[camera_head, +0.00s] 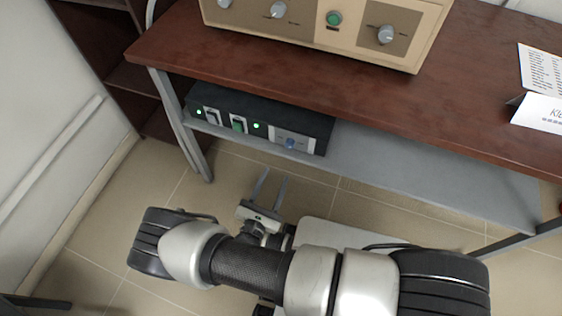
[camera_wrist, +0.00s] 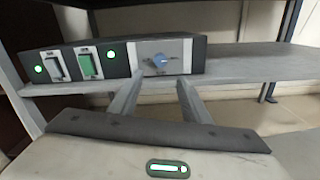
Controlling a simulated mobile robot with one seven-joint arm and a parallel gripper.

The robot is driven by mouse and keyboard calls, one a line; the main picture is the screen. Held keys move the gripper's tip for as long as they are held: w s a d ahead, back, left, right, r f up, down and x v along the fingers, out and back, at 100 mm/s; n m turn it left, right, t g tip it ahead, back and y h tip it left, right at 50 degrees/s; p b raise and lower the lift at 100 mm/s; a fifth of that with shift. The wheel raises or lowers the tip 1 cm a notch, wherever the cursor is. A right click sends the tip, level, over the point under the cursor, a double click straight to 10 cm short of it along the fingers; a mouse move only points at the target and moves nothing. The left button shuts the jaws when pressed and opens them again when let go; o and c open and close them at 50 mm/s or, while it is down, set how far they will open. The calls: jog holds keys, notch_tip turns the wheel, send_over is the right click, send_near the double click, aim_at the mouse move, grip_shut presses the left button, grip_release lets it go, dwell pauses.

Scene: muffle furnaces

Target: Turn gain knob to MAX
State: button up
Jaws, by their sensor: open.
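The gain knob appears to be the small blue knob (camera_head: 290,143) on a light panel at the right end of a dark control box (camera_head: 310,122) on the lower shelf. In the wrist view the blue knob (camera_wrist: 161,60) sits above and between the fingers, its pointer setting too small to read. My gripper (camera_head: 271,188) is open and empty, fingers pointing toward the box front and apart from the knob. In the wrist view my gripper (camera_wrist: 157,88) shows both fingers spread. The box also has two rocker switches, one green (camera_wrist: 90,64), and lit green lamps.
A beige instrument (camera_head: 310,35) with grey knobs and a green button stands on the brown tabletop (camera_head: 260,68) above. The grey lower shelf (camera_head: 420,165) is clear right of the box. A table leg (camera_head: 185,130) stands left.

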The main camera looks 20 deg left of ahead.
jog(key=s, duration=0.6)
jog(key=shift+a, duration=0.2)
